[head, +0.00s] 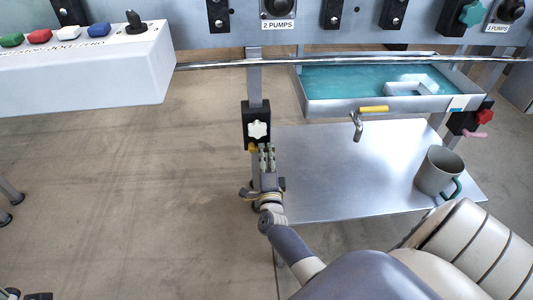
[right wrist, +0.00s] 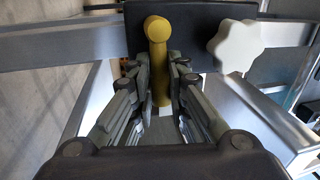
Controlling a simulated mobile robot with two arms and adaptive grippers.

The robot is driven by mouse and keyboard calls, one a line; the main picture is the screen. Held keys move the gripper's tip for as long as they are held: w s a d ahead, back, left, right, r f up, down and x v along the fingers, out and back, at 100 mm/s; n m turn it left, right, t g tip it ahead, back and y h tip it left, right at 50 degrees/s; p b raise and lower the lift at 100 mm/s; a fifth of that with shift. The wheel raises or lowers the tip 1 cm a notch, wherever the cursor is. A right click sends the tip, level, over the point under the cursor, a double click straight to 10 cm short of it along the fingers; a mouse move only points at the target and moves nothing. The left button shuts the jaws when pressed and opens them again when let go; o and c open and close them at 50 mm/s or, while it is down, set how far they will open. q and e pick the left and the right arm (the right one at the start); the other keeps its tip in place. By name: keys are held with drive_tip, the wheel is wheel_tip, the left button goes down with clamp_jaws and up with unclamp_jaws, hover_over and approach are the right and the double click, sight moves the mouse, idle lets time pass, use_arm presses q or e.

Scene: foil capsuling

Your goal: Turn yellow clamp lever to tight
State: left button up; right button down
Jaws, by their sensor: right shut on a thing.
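The yellow clamp lever (right wrist: 158,60) stands upright between the fingers of my right gripper (right wrist: 158,80) in the right wrist view. The gripper is shut on it. In the head view only a bit of the yellow lever (head: 252,148) shows, beside the fingertips of my right gripper (head: 266,153). The lever is on a black clamp block (head: 256,113) with a white star knob (head: 258,130), on a grey upright post. The knob (right wrist: 233,46) is right of the lever in the right wrist view.
A metal shelf (head: 330,195) is right of the post, with a grey mug (head: 438,170) on it. A water tray (head: 390,88) and a tap with a yellow handle (head: 373,108) are above. A white control box (head: 85,70) is at upper left. The left floor is mostly open.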

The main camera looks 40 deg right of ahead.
drive_tip(key=c, duration=1.5)
unclamp_jaws()
drive_tip(key=shift+w, duration=0.1)
drive_tip(key=shift+c, duration=0.2)
drive_tip(key=v, duration=1.2)
